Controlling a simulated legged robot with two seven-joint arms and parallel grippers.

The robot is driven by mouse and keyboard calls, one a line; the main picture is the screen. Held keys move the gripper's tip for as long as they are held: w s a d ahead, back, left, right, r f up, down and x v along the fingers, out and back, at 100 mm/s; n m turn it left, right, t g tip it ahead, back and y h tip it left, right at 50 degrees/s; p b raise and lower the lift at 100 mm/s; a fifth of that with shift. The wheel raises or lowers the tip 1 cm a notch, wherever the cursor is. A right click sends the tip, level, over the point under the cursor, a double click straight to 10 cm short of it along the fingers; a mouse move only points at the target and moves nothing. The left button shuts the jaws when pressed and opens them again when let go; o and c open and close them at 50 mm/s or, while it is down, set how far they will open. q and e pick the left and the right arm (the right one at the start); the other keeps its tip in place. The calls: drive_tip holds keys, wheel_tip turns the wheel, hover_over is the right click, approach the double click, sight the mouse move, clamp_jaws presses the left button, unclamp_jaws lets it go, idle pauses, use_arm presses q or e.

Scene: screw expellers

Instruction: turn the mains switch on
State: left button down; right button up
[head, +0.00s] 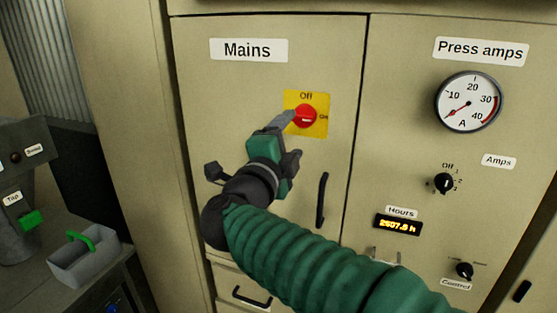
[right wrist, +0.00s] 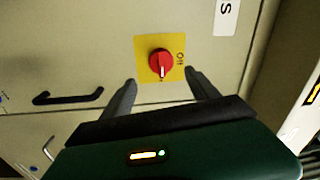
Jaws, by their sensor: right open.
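The mains switch is a red rotary knob (head: 305,116) on a yellow plate (head: 320,129), on the cabinet door under the "Mains" label. "Off" is printed above the knob and "On" to its right. The knob's white mark appears to lie sideways, toward "On". In the right wrist view the knob (right wrist: 160,64) shows between the fingers, its mark pointing down the picture, with "Off" to its right. My right gripper (head: 294,135) is open at the plate's lower left, with nothing between its fingers (right wrist: 161,77). Contact with the knob cannot be told. My left gripper is out of view.
A black door handle (head: 322,200) stands below the switch, near my right gripper. The right panel carries a press amps gauge (head: 469,102), an amps knob (head: 443,183) and an hours display (head: 398,225). A grey box with a green handle (head: 83,262) sits at lower left.

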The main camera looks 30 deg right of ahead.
drive_tip(key=v, duration=0.8)
drive_tip(key=shift+b, duration=0.45)
drive_tip(key=shift+d, duration=0.1)
drive_tip(key=w+a+f+n+t+y, duration=0.1)
drive_tip(key=w+a+f+n+y, duration=0.25)
drive_tip(key=f+n, duration=0.3)
drive_tip(key=w+a+f+n+t+y, duration=0.1)
drive_tip(key=w+a+f+n+y, duration=0.15)
drive_tip(key=f+n+y, duration=0.35)
drive_tip(key=w+a+f+n+t+y, duration=0.1)
drive_tip(key=w+a+f+n+y, duration=0.25)
drive_tip(key=f+n, duration=0.3)
drive_tip(key=s+f+n+g+y, duration=0.1)
drive_tip(key=s+f+n+g, duration=0.15)
drive_tip(key=f, duration=0.45)
drive_tip(key=s+f+n+g+y, duration=0.1)
drive_tip(key=s+f+g, duration=0.15)
drive_tip(key=f, duration=0.45)
drive_tip(key=s+d+f+n+g, duration=0.1)
drive_tip(key=s+d+f+g, duration=0.1)
drive_tip(key=s+f, duration=0.5)
drive_tip(key=s+d+f+n+g, duration=0.2)
drive_tip(key=s+f+g, duration=0.3)
drive_tip(key=s, duration=0.6)
wheel_tip(320, 180, down, 2)
drive_tip(key=shift+d+f+g, duration=0.15)
drive_tip(key=shift+d+g, duration=0.15)
drive_tip(key=shift+d, duration=0.25)
